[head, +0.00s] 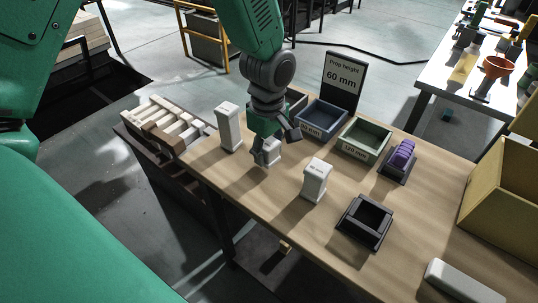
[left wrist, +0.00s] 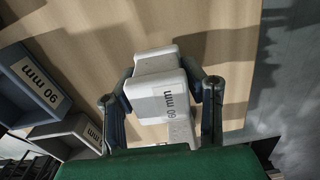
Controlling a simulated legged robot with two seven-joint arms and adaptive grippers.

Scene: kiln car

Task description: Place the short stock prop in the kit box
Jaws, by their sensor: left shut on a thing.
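My left gripper (head: 266,158) points down over the wooden table and is shut on a short white prop (head: 272,151). In the left wrist view the prop (left wrist: 158,98) sits between both fingers of the gripper (left wrist: 160,92), with a "60 mm" label on its side. Its far end lies close to the table top; I cannot tell whether it touches. No box is marked as the kit box. My right gripper is not in view.
A taller white prop (head: 229,128) and another white prop (head: 315,181) stand on either side of the gripper. A blue bin (head: 322,117), a green bin (head: 366,140) and a "Prop height 60 mm" sign (head: 343,80) stand behind. A purple stack (head: 402,155) sits in a dark holder.

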